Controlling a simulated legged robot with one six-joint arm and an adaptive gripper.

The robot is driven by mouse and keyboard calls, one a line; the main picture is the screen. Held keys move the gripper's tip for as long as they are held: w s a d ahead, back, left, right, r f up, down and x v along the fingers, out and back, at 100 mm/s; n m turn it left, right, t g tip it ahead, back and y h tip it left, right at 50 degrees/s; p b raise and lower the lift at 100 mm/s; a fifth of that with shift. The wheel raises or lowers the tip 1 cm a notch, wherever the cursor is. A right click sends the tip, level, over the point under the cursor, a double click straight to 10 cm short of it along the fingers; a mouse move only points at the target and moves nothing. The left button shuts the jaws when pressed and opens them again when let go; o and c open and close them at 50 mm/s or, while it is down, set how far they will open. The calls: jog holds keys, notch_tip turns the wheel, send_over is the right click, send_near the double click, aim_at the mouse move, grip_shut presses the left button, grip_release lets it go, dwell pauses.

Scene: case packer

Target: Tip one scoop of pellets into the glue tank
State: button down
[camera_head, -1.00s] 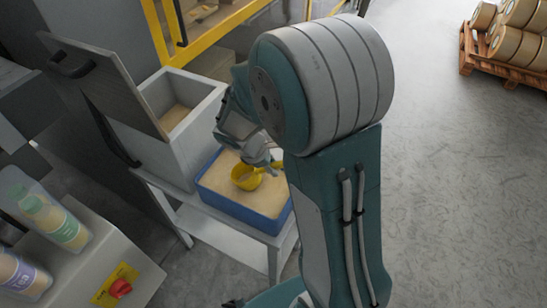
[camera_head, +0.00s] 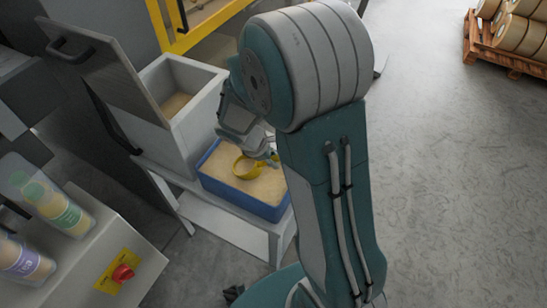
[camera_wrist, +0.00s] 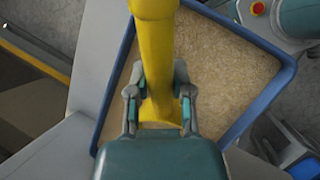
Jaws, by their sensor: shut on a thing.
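The yellow scoop (camera_head: 247,167) is over the pellets in the blue bin (camera_head: 242,203), its cup facing up. My gripper (camera_head: 264,155) is shut on the scoop's handle. In the wrist view, the yellow handle (camera_wrist: 156,70) runs up between the fingers of my gripper (camera_wrist: 160,100), with the pellet bed (camera_wrist: 210,70) behind it. Whether the cup clears the pellets is hard to tell. The glue tank (camera_head: 198,120) is the grey box left of and behind the bin. Its lid (camera_head: 100,65) stands open, and tan material shows inside.
The blue bin sits on a grey stand (camera_head: 230,232) beside the tank. A yellow frame (camera_head: 205,35) rises behind the tank. A sloped panel with a red button (camera_head: 122,273) and bottles (camera_head: 58,210) is at lower left. Loaded pallets (camera_head: 510,45) stand far right, across open floor.

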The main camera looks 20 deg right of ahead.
jog(key=shift+f, duration=0.15)
jog(key=shift+r, duration=4.55)
